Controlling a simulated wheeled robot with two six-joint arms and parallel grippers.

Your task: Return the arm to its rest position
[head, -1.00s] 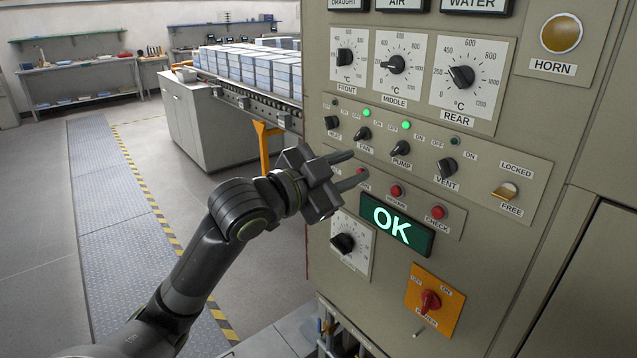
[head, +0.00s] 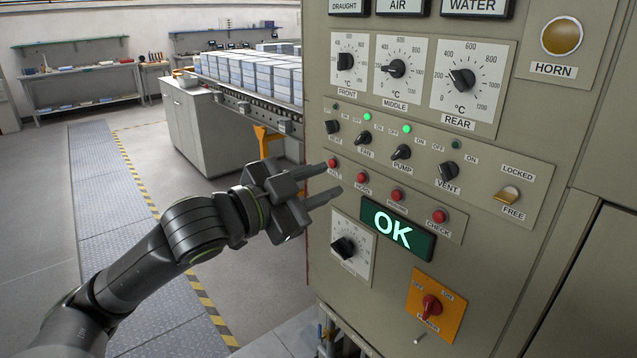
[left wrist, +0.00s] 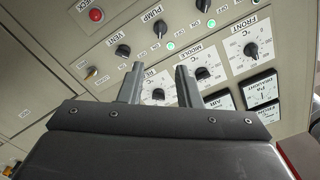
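My left arm comes in from the lower left of the head view. Its gripper (head: 332,183) is in front of the left part of the control panel (head: 390,280), near the row of red buttons. Its two fingers are apart with nothing between them. The fingers also show in the left wrist view (left wrist: 160,82), pointing at the panel, with a clear gap between them. Whether they touch the panel cannot be told, but they look clear of it. My right gripper is in neither view.
The panel carries temperature dials (head: 396,68), black knobs (head: 401,152), red buttons (head: 397,194), a lit green OK sign (head: 398,229), a red switch on an orange plate (head: 431,307) and a locked/free toggle (head: 508,194). A conveyor with pale blocks (head: 250,72) stands behind left. The floor left is free.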

